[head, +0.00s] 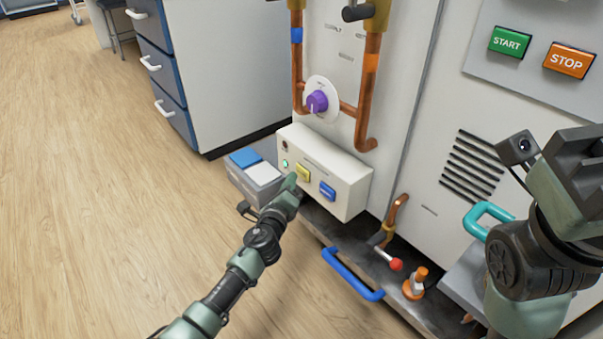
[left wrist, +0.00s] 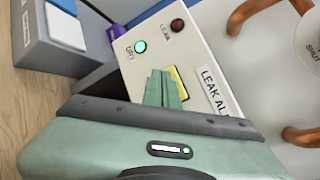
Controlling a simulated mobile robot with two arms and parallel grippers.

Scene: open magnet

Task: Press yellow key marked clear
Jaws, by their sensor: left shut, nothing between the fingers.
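The yellow key (head: 303,172) sits on the sloped face of a cream alarm box (head: 345,206), left of a blue key (head: 327,191). My left gripper (head: 289,182) is shut and empty, its fingertips at the yellow key's lower left. In the left wrist view the shut fingertips (left wrist: 164,86) partly cover the yellow key (left wrist: 180,83); I cannot tell whether they touch it. The key's marking is not readable. A green lamp (left wrist: 140,47) labelled DRY is lit, and a red LEAK lamp (left wrist: 177,25) looks dark. My right gripper (head: 582,158) is at the right edge, its fingers unclear.
A grey box (head: 264,180) with blue and white tops stands left of the alarm box. Copper pipes (head: 370,85) and a purple knob (head: 317,102) are above. A blue handle (head: 350,277) and red-tipped lever (head: 396,264) are below. Floor at left is clear.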

